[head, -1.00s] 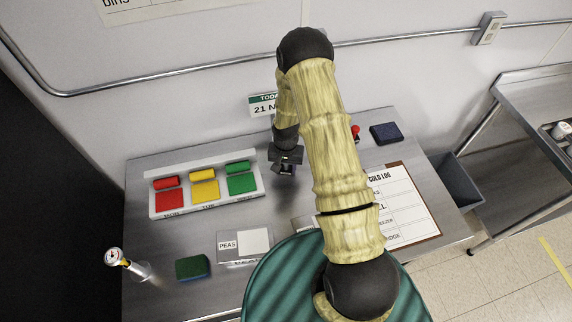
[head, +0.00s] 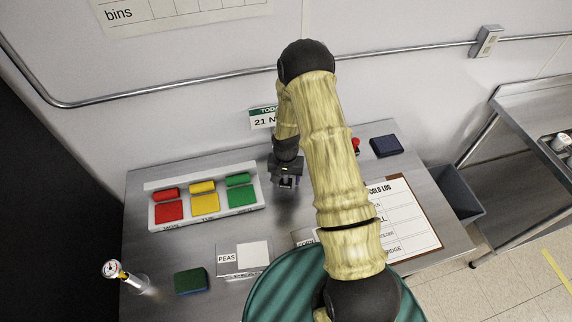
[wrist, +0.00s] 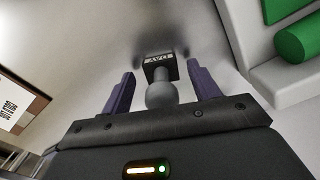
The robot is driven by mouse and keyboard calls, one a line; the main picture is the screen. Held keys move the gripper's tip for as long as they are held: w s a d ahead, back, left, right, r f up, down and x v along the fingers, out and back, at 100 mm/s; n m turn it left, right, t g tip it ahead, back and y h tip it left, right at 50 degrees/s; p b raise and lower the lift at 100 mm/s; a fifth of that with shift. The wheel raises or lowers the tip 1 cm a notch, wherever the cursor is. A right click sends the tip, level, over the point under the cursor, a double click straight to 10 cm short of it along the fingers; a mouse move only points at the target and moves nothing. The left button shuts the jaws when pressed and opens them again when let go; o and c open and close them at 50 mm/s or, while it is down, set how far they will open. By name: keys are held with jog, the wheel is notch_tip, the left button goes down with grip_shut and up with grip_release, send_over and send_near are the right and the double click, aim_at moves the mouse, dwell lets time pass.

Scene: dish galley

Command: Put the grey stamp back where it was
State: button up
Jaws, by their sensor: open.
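The grey stamp (wrist: 161,92) shows in the wrist view, with a round grey knob toward me and a small block marked "DAY" beyond it. It sits between the two purple-grey fingers of my gripper (wrist: 160,72), which is open, with a visible gap on each side. The block's far end appears to be at the counter surface. In the head view my gripper (head: 287,183) is low over the counter, just right of the white tray with coloured blocks (head: 256,205). The stamp is mostly hidden there by the gripper.
A red-topped item (head: 356,142) and a dark blue pad (head: 386,146) are at the back right. The cold log board (head: 410,222) lies right of my arm. A "PEAS" card (head: 229,258), a green sponge (head: 191,281) and a thermometer (head: 113,269) are in front. A date sign (head: 263,117) is behind.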

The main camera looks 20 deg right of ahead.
notch_tip(320, 180, up, 11)
jog(key=b, duration=0.2)
jog(key=shift+f+b, duration=0.2)
jog(key=shift+b, duration=0.15)
jog(key=shift+r, duration=0.3)
jog(key=shift+s+r, duration=0.1)
jog(key=shift+r, duration=0.2)
jog(key=s+r+n+t, duration=0.2)
jog(key=s+r+n, duration=0.2)
jog(key=s+r, duration=1)
jog(key=s, duration=0.2)
jog(key=shift+s+r+n+t, duration=0.15)
jog(key=shift+s+n+t, duration=0.15)
jog(key=shift+s, duration=0.05)
jog(key=shift+d, duration=0.1)
